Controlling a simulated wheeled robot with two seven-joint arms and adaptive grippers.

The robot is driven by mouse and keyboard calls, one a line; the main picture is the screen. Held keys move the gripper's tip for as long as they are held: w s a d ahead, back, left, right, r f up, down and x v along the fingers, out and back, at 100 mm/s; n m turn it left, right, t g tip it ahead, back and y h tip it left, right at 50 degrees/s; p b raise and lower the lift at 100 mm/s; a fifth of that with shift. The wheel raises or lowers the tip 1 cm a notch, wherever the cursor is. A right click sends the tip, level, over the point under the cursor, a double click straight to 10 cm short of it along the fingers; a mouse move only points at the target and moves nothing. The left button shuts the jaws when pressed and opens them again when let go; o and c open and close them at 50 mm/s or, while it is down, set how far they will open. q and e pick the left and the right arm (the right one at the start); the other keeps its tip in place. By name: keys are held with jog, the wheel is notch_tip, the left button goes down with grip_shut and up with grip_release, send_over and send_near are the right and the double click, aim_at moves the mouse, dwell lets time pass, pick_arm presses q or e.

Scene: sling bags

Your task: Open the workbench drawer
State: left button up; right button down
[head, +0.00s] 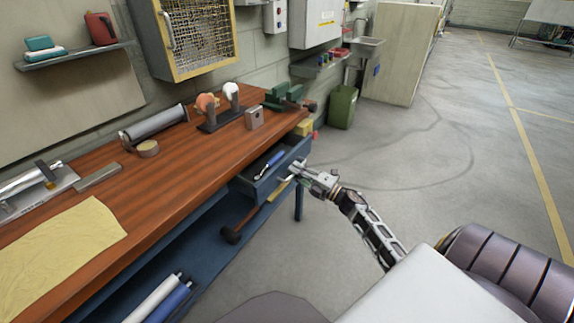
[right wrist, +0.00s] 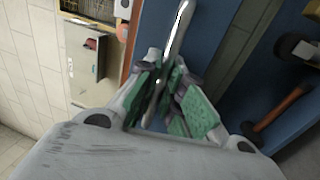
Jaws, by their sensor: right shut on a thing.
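The workbench drawer (head: 268,187) is blue and sits under the wooden top at the bench's right end. It stands partly open, and a blue-handled tool (head: 276,157) and a metal tool show inside. My right gripper (head: 293,175) is at the drawer's front. In the right wrist view its green-padded fingers (right wrist: 168,88) are shut on the shiny metal bar handle (right wrist: 174,45), with the blue drawer front behind it. My left gripper is not in view.
The workbench top (head: 190,165) carries a vise (head: 283,97), a grinder and a yellow cloth (head: 62,245). A hammer (head: 233,235) lies on the lower shelf below the drawer. A green bin (head: 342,106) stands beyond the bench. The floor to the right is clear.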

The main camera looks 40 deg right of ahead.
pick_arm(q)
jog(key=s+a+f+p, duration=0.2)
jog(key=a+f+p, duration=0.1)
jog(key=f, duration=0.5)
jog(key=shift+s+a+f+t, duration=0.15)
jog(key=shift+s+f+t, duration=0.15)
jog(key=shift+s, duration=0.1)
pick_arm(e)
jog(key=r+v, duration=0.2)
jog(key=v, duration=1)
jog(key=shift+d, duration=0.2)
jog(key=shift+s+r, duration=0.15)
jog(key=c, duration=1.5)
grip_release()
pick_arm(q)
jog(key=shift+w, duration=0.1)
pick_arm(e)
jog(key=shift+s, duration=0.1)
jog(key=shift+v, duration=5.9)
jog(key=shift+d, duration=0.1)
